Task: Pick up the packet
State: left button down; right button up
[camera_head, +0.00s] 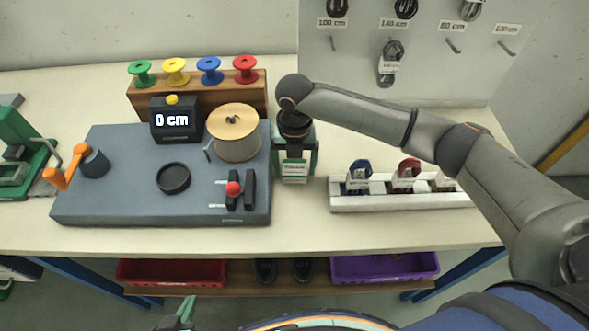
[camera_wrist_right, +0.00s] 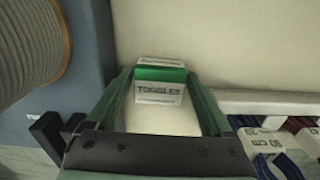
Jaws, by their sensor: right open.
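The packet is a small green and white box labelled "TOGGLES" (camera_wrist_right: 160,92), on the pale tabletop. In the head view its labelled face (camera_head: 294,169) shows below my right gripper (camera_head: 296,160). My right gripper points down over the packet, and its green fingers stand to either side of it. In the right wrist view the open gripper (camera_wrist_right: 160,82) has the packet between its fingertips, with no clear grip on it. The gripper body hides part of the packet in the head view. Part of my left gripper (camera_head: 185,312) shows at the bottom edge, below the table front.
A grey winding station (camera_head: 120,205) with a cord spool (camera_head: 234,135) stands close left of the packet. A white rack (camera_head: 400,203) with cord bundles lies to the right. Coloured spools on a wooden stand (camera_head: 197,90) are behind. Table front is clear.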

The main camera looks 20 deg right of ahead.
jog(key=shift+c, duration=0.2)
jog(key=c, duration=1.2)
